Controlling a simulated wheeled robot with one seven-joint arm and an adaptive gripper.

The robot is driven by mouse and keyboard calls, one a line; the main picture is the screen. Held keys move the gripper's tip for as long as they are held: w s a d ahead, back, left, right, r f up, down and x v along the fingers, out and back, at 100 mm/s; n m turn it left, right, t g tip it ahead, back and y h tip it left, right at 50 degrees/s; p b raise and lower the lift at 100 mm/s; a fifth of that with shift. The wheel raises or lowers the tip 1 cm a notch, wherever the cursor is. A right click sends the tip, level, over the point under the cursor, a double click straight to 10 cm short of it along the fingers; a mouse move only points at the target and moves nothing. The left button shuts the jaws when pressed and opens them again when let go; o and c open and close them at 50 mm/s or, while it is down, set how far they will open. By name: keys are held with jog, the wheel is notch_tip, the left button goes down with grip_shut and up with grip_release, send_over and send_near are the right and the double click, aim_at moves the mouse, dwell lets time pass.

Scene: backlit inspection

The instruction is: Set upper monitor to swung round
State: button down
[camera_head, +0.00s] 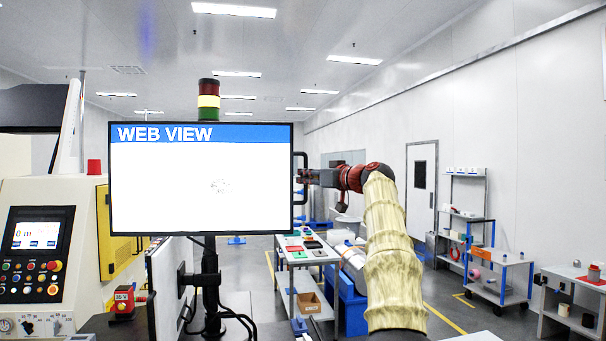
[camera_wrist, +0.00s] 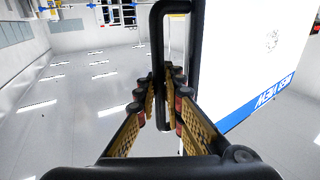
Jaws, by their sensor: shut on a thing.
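The upper monitor (camera_head: 200,190) shows a white screen under a blue "WEB VIEW" banner and faces my head camera nearly squarely. A black handle (camera_head: 303,178) stands on its right edge. My gripper (camera_head: 305,178) is at that handle, coming from the right. In the wrist view the black handle (camera_wrist: 158,60) runs between the two fingers of my gripper (camera_wrist: 163,95), which are shut on it. The monitor screen (camera_wrist: 262,50) fills the right side of that view, with its banner upside down. The monitor's back is hidden.
A black post (camera_head: 210,285) with cables stands below the monitor. A beige machine with a control panel (camera_head: 38,243) is at the left. A signal tower (camera_head: 208,100) rises behind the monitor. Tables with parts (camera_head: 305,252) and carts (camera_head: 497,278) stand further back right.

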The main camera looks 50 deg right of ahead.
jog(key=shift+d, duration=0.1)
jog(key=c, duration=2.2)
grip_release()
jog(key=shift+s+d, duration=0.1)
jog(key=shift+s, duration=0.1)
jog(key=shift+o, duration=1.2)
jog(key=s+a, duration=0.1)
jog(key=s, duration=1)
jog(key=shift+s+a, duration=0.35)
jog(key=shift+s, duration=0.05)
